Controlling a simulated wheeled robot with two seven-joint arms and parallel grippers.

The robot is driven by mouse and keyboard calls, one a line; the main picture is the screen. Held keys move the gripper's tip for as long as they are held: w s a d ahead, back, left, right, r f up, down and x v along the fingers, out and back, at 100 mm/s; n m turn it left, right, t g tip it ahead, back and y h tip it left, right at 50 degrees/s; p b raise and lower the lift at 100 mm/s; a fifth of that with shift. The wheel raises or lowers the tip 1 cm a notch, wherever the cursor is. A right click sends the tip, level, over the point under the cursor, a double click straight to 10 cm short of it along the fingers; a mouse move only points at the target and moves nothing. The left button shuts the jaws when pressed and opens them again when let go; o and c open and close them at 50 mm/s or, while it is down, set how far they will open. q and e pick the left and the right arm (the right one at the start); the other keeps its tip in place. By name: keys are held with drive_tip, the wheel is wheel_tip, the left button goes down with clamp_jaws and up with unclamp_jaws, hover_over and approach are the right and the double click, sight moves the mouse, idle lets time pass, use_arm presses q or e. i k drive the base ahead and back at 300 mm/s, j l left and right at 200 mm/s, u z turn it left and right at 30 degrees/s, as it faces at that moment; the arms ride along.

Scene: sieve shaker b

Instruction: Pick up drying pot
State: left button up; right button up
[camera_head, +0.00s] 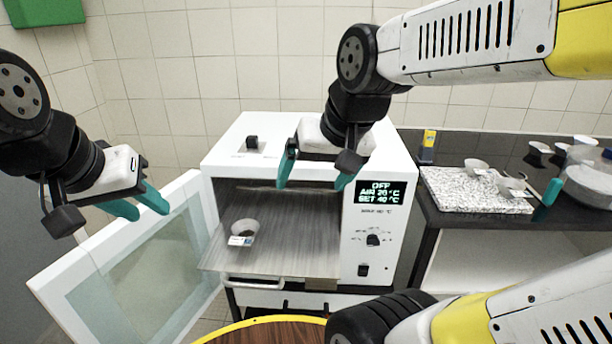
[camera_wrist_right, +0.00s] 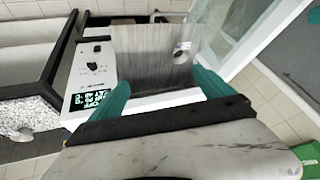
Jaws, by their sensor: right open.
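A small pale drying pot (camera_head: 244,228) with a white label and dark contents stands on the metal shelf inside the white oven (camera_head: 225,170). It also shows, small, in the right wrist view (camera_wrist_right: 182,47). My right gripper (camera_head: 314,183) is open and empty in front of the oven's upper opening, above and to the right of the pot. Its teal fingers (camera_wrist_right: 160,92) are spread in the right wrist view, with the shelf beyond them.
The oven door (camera_head: 60,285) is swung open to the left. The display (camera_head: 380,192) reads OFF, AIR 20 and SET 40. A dark counter at the right holds a speckled slab (camera_head: 455,188) with small bowls and a yellow item (camera_head: 428,143). A wooden round top (camera_head: 270,333) is in front.

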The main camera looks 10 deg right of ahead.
sight(512, 192)
drive_tip(key=i+l+z, duration=0.2)
drive_tip(key=l, duration=0.3)
drive_tip(key=l+z, duration=0.15)
drive_tip(key=l, duration=0.35)
drive_tip(key=i+l+z, duration=0.2)
drive_tip(key=l, duration=0.25)
drive_tip(key=i+l+z, duration=0.2)
drive_tip(key=l, duration=0.25)
drive_tip(key=i+l+z, duration=0.15)
drive_tip(key=l, duration=0.3)
drive_tip(key=i+l+z, duration=0.2)
drive_tip(key=l, duration=0.2)
